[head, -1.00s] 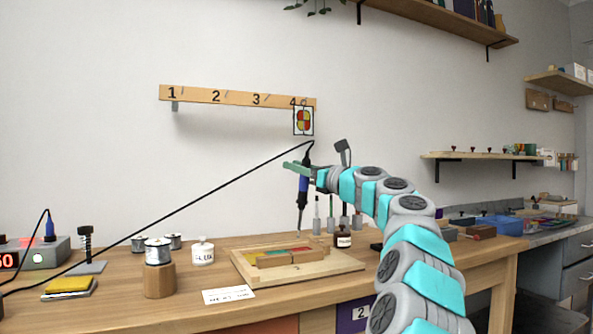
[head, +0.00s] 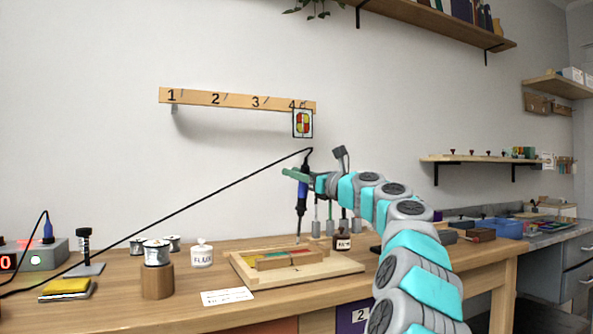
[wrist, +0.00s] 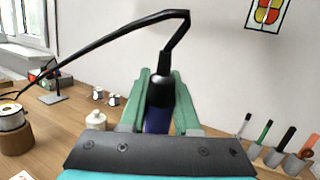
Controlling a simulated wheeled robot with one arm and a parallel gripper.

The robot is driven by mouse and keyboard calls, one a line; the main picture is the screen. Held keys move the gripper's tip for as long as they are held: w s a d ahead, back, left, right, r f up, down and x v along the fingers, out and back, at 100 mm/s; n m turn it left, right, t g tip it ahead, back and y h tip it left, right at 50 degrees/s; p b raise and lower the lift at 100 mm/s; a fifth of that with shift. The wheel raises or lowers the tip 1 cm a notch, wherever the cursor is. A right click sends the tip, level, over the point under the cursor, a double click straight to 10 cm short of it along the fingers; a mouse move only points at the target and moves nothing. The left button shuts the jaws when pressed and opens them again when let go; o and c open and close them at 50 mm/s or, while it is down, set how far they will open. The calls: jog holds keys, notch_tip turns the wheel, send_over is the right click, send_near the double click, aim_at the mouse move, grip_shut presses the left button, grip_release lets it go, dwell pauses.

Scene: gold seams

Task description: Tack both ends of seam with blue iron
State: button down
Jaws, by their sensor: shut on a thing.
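My gripper (head: 299,174) is shut on the blue iron (head: 302,192), which hangs nearly upright with its tip down. In the wrist view the iron's dark cord end (wrist: 164,72) stands up between the green fingers. The iron's tip is just above or touching the work in the wooden frame (head: 335,267); I cannot tell which. Coloured glass pieces (head: 265,250) lie in the frame behind a wooden bar (head: 288,260). The seam itself is too small to make out.
A black cord (head: 180,210) runs from the iron to the left. A white flux jar (head: 202,254), a solder spool on a wooden block (head: 157,280) and a yellow sponge (head: 67,287) stand left of the frame. A dark bottle (head: 342,240) stands behind it. A white card (head: 227,296) lies in front.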

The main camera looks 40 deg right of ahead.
jog(key=shift+w+d+f+m+g+h+p, duration=0.2)
jog(key=shift+w+f+g+p, duration=0.3)
jog(key=shift+p, duration=0.6)
jog(key=shift+w+d+f+m+g+h+p, duration=0.1)
jog(key=shift+w+f+m+g+p, duration=0.25)
jog(key=shift+w+p, duration=0.65)
jog(key=shift+w+d+f+m+g+h+p, duration=0.2)
jog(key=shift+w+f+p, duration=0.4)
jog(key=shift+p, duration=0.6)
jog(key=shift+f, duration=0.7)
dwell(1.0)
jog(key=shift+r, duration=0.1)
jog(key=shift+r, duration=2.95)
jog(key=shift+a, duration=0.1)
